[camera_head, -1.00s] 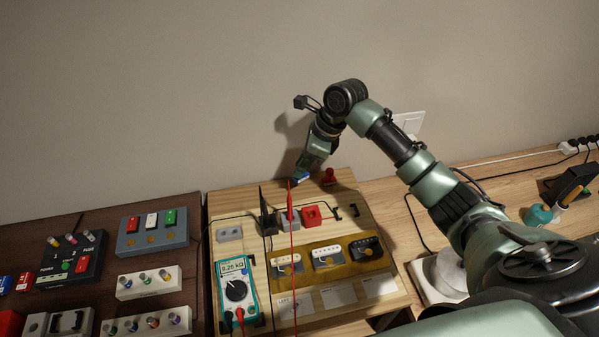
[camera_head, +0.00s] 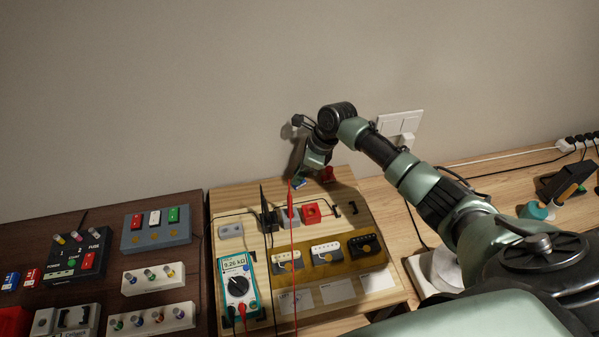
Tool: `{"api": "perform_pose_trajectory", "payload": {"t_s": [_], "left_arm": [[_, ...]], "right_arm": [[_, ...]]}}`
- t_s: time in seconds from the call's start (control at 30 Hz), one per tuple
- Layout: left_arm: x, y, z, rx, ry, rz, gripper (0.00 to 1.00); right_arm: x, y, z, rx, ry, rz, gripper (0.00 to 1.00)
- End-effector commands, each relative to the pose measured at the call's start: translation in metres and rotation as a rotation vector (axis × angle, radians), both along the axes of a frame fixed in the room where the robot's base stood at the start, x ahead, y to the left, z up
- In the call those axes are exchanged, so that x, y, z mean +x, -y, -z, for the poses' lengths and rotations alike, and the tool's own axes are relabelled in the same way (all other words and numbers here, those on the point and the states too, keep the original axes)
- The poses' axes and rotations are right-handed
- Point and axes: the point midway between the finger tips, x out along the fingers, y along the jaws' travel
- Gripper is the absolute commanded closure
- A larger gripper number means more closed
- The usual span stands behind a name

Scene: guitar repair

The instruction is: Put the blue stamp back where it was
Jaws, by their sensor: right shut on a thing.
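My right gripper (camera_head: 302,180) reaches to the back edge of the light wooden board (camera_head: 235,203). It is shut on the blue stamp (camera_head: 300,184), of which only a small blue part shows below the fingers. The stamp is low at the board's back edge; I cannot tell whether it touches the surface. A red stamp (camera_head: 328,174) stands just to the right of the gripper. My left gripper is not in view.
A red block (camera_head: 311,212) and upright black and red probes (camera_head: 290,200) stand in front of the gripper. A multimeter (camera_head: 237,285) and pickups (camera_head: 326,254) lie nearer. A dark board with switch boxes (camera_head: 157,230) is at left. The wall is close behind.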

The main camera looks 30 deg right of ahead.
Motion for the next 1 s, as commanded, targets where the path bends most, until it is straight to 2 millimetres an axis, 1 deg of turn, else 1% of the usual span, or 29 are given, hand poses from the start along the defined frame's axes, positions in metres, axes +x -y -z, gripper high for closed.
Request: {"api": "perform_pose_trajectory", "payload": {"t_s": [0.1, 0.13, 0.17, 0.2, 0.47, 0.57, 0.67, 0.77, 1.0], "left_arm": [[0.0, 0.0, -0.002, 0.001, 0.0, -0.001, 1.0], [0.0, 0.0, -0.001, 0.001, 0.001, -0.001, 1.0], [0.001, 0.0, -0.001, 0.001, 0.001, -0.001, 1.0], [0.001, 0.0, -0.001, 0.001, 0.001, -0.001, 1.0], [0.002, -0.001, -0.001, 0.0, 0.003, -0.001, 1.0], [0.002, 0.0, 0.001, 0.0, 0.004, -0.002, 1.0], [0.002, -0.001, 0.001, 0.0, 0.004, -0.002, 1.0], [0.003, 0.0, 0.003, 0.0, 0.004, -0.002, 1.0], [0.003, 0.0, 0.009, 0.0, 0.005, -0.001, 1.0]], "right_arm": [[0.0, 0.0, 0.003, 0.0, -0.001, 0.002, 1.0], [0.0, 0.001, 0.003, 0.0, -0.001, 0.002, 0.71], [0.0, 0.001, 0.003, 0.0, 0.0, 0.001, 0.63], [0.0, 0.001, 0.003, 0.0, 0.0, 0.001, 0.58], [0.0, 0.0, 0.002, 0.0, 0.0, 0.001, 0.58], [0.0, 0.0, 0.0, -0.001, 0.002, 0.0, 0.58], [-0.002, 0.004, -0.011, 0.0, 0.003, 0.001, 0.58], [-0.007, 0.01, -0.028, -0.002, 0.004, 0.001, 0.58], [-0.019, 0.026, -0.076, -0.001, 0.003, 0.0, 0.58]]}}
